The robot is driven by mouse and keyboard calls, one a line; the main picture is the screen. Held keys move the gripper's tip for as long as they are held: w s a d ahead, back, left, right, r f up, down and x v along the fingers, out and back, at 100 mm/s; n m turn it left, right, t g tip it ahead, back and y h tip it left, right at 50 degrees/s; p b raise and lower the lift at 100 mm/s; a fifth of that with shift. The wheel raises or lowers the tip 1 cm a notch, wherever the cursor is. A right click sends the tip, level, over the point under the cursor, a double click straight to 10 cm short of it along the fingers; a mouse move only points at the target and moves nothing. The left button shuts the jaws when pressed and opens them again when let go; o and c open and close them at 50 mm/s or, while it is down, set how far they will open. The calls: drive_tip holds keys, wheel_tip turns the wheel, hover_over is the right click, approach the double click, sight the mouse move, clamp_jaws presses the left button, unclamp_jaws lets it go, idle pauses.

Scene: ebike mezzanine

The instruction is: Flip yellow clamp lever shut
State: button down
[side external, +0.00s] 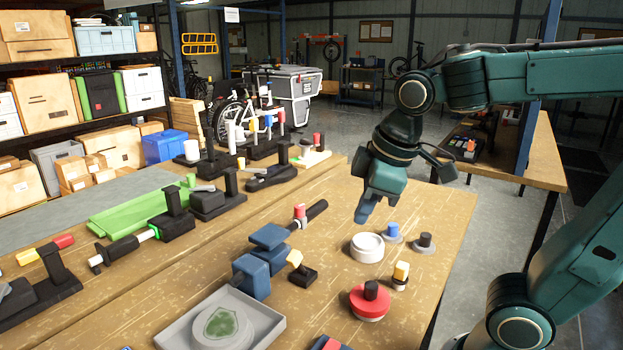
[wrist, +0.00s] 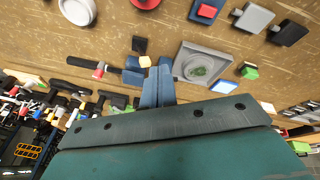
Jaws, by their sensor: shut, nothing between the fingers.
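A small yellow lever (side external: 294,258) stands tilted on a black base (side external: 303,277) near the middle of the bench, beside dark blue blocks. In the wrist view the yellow piece (wrist: 145,61) shows just beyond my fingertips, next to its black base (wrist: 139,44). My gripper (side external: 363,218) hangs above the bench, to the right of the lever and apart from it in the side view. Its blue fingers (wrist: 158,72) are together with nothing between them. They cover part of the blue blocks in the wrist view.
Dark blue blocks (side external: 252,277) stand left of the lever. A grey tray (side external: 265,328) with a round green-topped part is in front. A white ring (side external: 367,247), red knob (side external: 370,303) and yellow-topped post (side external: 401,272) stand to the right. Bare bench lies at the far right.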

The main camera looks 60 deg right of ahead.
sight(297, 265)
drive_tip(key=w+a+f+n+g, duration=0.2)
drive_tip(key=w+a+f+n, duration=0.1)
drive_tip(key=w+n, duration=0.3)
drive_tip(key=w+a+f+n+g+h, duration=0.1)
drive_tip(key=w+a+f+n, duration=0.1)
drive_tip(key=w+f+n, duration=0.4)
drive_tip(key=shift+w+a+f+n+g, duration=0.15)
drive_tip(key=shift+w+a+n+g, duration=0.2)
drive_tip(key=shift+w, duration=2.15)
drive_tip(key=f, duration=0.3)
drive_tip(key=d+f, duration=0.1)
drive_tip(key=f, duration=0.6)
drive_tip(key=shift+d, duration=0.25)
drive_tip(key=shift+d+r, duration=0.3)
drive_tip(key=shift+d, duration=0.2)
drive_tip(key=shift+d+r, duration=0.3)
drive_tip(key=shift+d, duration=0.2)
drive_tip(key=shift+d+r, duration=0.45)
drive_tip(key=shift+d, duration=0.3)
